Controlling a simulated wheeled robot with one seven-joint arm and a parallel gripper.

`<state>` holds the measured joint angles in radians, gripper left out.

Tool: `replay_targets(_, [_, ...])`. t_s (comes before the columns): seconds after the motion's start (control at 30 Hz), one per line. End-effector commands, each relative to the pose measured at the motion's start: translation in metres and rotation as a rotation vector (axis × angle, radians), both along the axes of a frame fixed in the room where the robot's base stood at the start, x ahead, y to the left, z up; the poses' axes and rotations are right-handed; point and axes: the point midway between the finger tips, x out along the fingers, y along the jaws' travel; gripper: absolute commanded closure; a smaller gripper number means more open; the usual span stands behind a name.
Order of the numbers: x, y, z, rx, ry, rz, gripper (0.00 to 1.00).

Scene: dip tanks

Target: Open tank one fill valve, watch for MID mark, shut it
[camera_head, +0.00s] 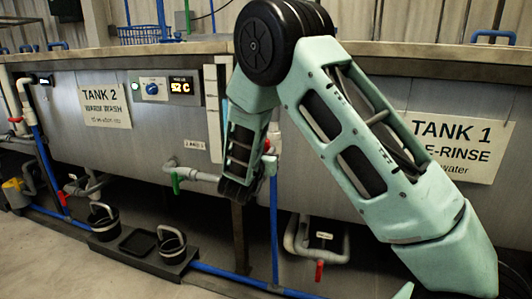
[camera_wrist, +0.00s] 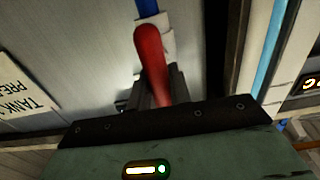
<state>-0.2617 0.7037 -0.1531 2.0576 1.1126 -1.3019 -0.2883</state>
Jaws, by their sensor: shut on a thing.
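The TANK 1 pre-rinse sign (camera_head: 452,145) is on the grey tank at the right of the head view, partly behind my arm. A corner of it shows in the wrist view (camera_wrist: 22,92). My gripper (camera_wrist: 158,92) is shut on a red valve handle (camera_wrist: 150,48) in the wrist view. The handle sits on a white fitting with a blue pipe (camera_wrist: 147,8) beyond it. In the head view the gripper is mostly hidden by my arm, by the blue vertical pipe (camera_head: 274,225). A white strip with a blue band (camera_wrist: 268,55) shows at right; I cannot read a MID mark.
Tank 2 (camera_head: 60,105) stands at left with a lit display (camera_head: 181,87) and a green-handled drain valve (camera_head: 175,183). A red-handled drain valve (camera_head: 319,270) is under Tank 1. A blue pipe runs along the floor.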

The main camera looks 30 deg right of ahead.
Motion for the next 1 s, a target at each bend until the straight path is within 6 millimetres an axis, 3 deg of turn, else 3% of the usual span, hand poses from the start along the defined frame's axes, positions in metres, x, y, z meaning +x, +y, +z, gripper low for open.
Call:
replay_targets(0.37, [-0.0019, -0.0013, -0.0028, 0.109, -0.140, -0.001, 1.00])
replay_targets(1.0, [-0.0060, -0.0041, -0.0086, 0.479, -0.613, 0.000, 1.00])
